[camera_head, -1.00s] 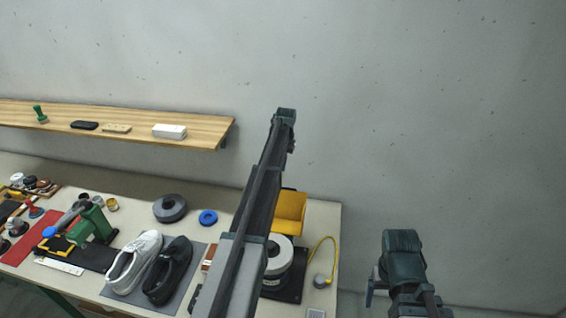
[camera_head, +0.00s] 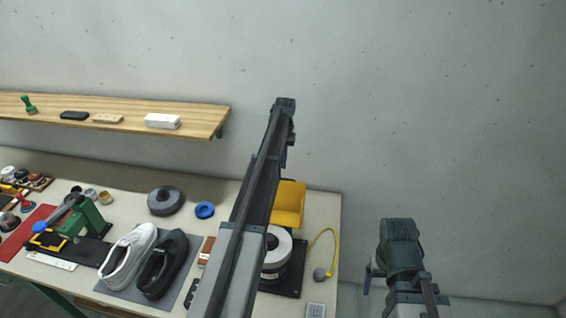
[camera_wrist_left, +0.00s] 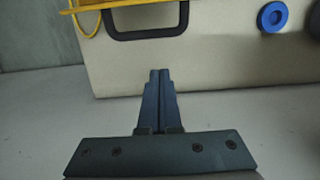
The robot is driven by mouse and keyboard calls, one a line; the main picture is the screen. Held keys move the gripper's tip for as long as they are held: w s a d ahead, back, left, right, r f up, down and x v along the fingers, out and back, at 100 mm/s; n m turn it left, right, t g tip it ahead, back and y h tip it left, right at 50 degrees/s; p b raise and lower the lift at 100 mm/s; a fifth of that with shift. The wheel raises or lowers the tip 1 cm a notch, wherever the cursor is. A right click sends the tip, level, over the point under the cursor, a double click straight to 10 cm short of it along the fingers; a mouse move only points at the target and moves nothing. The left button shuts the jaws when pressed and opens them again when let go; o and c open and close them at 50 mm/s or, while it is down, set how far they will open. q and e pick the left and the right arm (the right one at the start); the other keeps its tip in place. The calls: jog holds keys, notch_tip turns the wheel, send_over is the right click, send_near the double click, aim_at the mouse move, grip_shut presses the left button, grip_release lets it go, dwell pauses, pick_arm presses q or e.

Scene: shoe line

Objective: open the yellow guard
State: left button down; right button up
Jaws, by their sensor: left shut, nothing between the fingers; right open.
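The yellow guard (camera_head: 289,204) stands at the back of a black-based machine with a white and grey round drum (camera_head: 277,256), at the table's right end. My left arm covers part of both. In the left wrist view the guard's yellow edge (camera_wrist_left: 175,3) is at the top, with a black U-shaped bar (camera_wrist_left: 148,37) below it. My left gripper (camera_wrist_left: 160,72) is shut and empty, apart from the bar, near the table's edge in that view. In the head view its fingers are mostly hidden by my arm. My right gripper (camera_head: 368,280) is open, right of the table.
A yellow cable (camera_head: 334,247) curves beside the machine. A blue ring (camera_head: 204,210), a grey disc (camera_head: 165,201) and a white shoe and black shoe (camera_head: 163,267) lie to the left. A wooden shelf (camera_head: 200,116) is on the wall.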

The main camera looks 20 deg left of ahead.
pick_arm(q)
jog(key=s+f+b, duration=0.1)
jog(key=s+d+f, duration=0.1)
jog(key=s+f, duration=0.1)
jog(key=shift+s+b, duration=0.3)
jog(key=shift+b, duration=0.05)
pick_arm(e)
notch_tip(320, 180, down, 3)
jog(key=shift+r, duration=0.1)
pick_arm(q)
jog(key=shift+r, duration=0.15)
jog(key=s+r+p, duration=0.1)
jog(key=r+t+p, duration=0.1)
jog(key=p, duration=0.1)
jog(key=shift+s+d+r, duration=0.2)
jog(key=shift+s+r, duration=0.1)
jog(key=shift+s, duration=0.1)
jog(key=shift+s+d+r, duration=0.1)
jog(key=shift+s+r, duration=0.15)
pick_arm(e)
notch_tip(320, 180, up, 4)
jog(key=shift+f, duration=0.25)
pick_arm(q)
jog(key=shift+f, duration=0.1)
pick_arm(e)
jog(key=shift+f, duration=0.1)
